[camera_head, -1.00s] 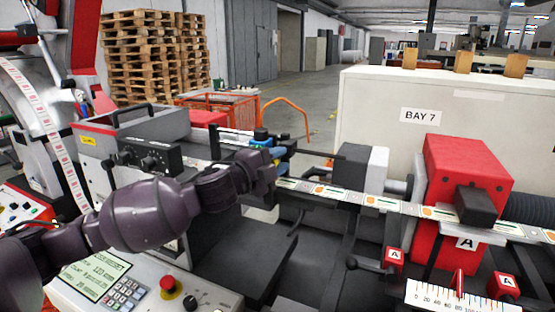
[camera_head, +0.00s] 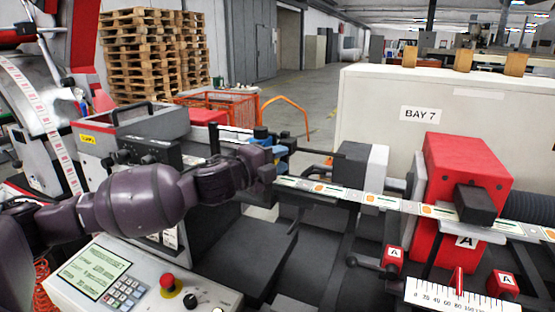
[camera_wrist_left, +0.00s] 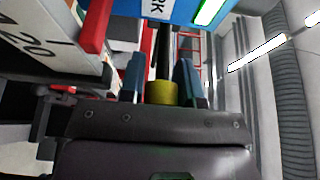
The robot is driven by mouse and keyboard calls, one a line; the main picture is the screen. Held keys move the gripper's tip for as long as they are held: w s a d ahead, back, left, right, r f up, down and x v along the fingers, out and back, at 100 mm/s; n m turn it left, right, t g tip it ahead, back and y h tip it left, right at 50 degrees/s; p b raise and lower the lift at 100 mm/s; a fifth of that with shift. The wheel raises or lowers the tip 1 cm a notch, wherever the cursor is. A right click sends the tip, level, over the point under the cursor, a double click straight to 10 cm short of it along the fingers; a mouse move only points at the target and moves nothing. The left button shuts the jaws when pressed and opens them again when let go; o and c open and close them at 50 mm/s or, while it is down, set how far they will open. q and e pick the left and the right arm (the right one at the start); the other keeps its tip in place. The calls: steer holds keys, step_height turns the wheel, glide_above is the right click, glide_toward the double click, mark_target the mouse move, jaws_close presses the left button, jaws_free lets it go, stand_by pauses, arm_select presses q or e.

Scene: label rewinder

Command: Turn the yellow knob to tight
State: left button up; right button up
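The yellow knob (camera_wrist_left: 161,92) shows in the left wrist view, low on a dark upright shaft under a blue part (camera_wrist_left: 185,10). In the head view, my left gripper (camera_head: 266,167) is at the machine's middle, in front of a blue part (camera_head: 262,140). The knob is hidden there behind my gripper. My right gripper is not in view.
The label web (camera_head: 335,191) runs right from beside my gripper to the red block (camera_head: 465,165). The control panel (camera_head: 110,270) with a red stop button (camera_head: 168,282) lies below my left arm. A cream cabinet (camera_head: 380,115) marked BAY 7 stands behind.

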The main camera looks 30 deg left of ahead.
arm_select(q)
steer(key=shift+o, duration=0.5)
steer(key=b+v, duration=0.2)
steer(key=v, duration=0.9)
steer(key=shift+b, duration=0.35)
